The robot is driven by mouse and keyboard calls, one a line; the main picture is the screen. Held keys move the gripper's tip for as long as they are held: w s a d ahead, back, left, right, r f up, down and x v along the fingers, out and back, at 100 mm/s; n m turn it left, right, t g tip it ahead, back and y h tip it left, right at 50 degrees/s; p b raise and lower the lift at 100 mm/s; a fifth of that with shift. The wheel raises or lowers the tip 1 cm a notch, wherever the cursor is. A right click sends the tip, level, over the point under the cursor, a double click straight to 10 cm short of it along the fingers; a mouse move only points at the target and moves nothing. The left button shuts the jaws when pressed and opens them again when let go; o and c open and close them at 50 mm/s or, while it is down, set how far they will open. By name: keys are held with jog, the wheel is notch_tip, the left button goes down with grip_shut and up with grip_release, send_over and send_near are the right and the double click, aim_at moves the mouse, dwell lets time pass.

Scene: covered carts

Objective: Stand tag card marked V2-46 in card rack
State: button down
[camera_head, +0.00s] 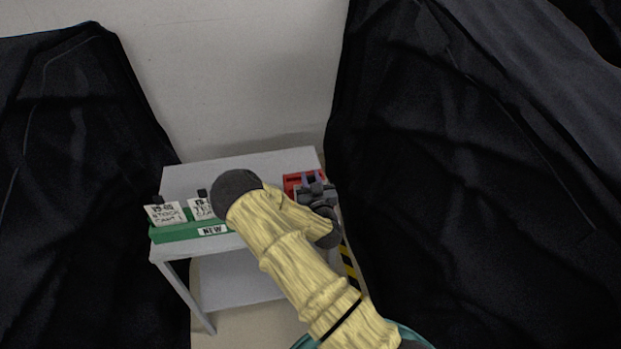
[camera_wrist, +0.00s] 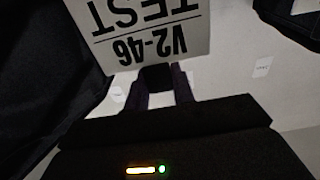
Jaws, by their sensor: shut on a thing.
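The card marked V2-46 TEST (camera_wrist: 150,28) is white with black print and shows upside down in the wrist view. My gripper (camera_wrist: 160,82) is shut on the dark tab at the card's edge. In the head view my gripper (camera_head: 316,192) is over the right part of the small table, and the held card cannot be made out there. A green rack (camera_head: 180,233) labelled NEW stands at the table's front left. It holds a white card (camera_head: 165,214) at its left end and another white card (camera_head: 201,209) to the right. My arm hides the rack's right part.
A red object (camera_head: 291,182) stands at the back right of the grey table (camera_head: 235,167), partly behind my gripper. Dark draped covers (camera_head: 75,130) flank the table on the left and on the right (camera_head: 450,180). A pale wall is behind.

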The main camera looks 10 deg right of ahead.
jog(key=shift+f, duration=0.35)
jog(key=c, duration=1.1)
grip_release()
jog(key=shift+s, duration=0.1)
jog(key=shift+s+f+b, duration=0.1)
jog(key=shift+s+b, duration=0.4)
jog(key=shift+s, duration=0.1)
jog(key=s, duration=1.6)
